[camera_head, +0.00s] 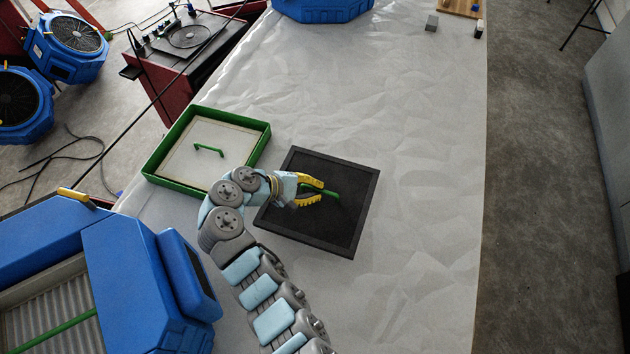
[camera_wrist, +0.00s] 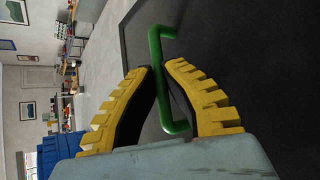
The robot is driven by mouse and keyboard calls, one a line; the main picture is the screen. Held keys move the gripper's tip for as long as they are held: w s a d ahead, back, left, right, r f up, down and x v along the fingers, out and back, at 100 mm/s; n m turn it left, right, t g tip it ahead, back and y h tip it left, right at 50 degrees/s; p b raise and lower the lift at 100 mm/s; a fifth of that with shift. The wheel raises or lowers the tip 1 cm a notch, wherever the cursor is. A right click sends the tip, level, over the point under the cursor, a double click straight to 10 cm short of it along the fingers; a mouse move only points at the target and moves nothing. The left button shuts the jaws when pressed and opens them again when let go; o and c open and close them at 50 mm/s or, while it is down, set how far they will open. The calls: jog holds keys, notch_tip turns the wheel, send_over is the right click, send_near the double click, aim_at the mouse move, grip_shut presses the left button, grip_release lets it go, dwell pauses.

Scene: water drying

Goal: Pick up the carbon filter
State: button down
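The carbon filter is a black square panel with a raised rim (camera_head: 358,215). It appears to lie flat on the sheet-covered table in the head view, and its dark face (camera_wrist: 270,60) fills the right of the wrist view. A green bar handle (camera_head: 331,194) stands at its middle. My gripper (camera_head: 322,187) reaches in from the left over the filter. In the wrist view its two yellow ridged fingers (camera_wrist: 159,68) sit on either side of the green handle (camera_wrist: 167,90), with their tips close against the bar. My gripper looks shut on the handle.
A green tray (camera_head: 155,176) with a pale filter (camera_head: 200,135) and green handle stands just behind left of the carbon filter. A blue machine (camera_head: 140,270) with an open slatted bay is at lower left.

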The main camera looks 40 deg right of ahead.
aim_at(322, 216)
jog(key=s+a+r+p, duration=0.1)
jog(key=p, duration=0.1)
jog(key=s+r+p, duration=0.1)
jog(key=s+p, duration=0.1)
jog(key=s+a+p, duration=0.1)
jog(key=p, duration=0.1)
jog(key=shift+s+a+r, duration=0.35)
jog(key=shift+r, duration=0.05)
jog(key=shift+s+a, duration=0.2)
jog(key=shift+s, duration=0.15)
jog(key=shift+s+a+r+p, duration=0.35)
jog(key=shift+s+a+p, duration=0.05)
jog(key=shift+s+p, duration=0.2)
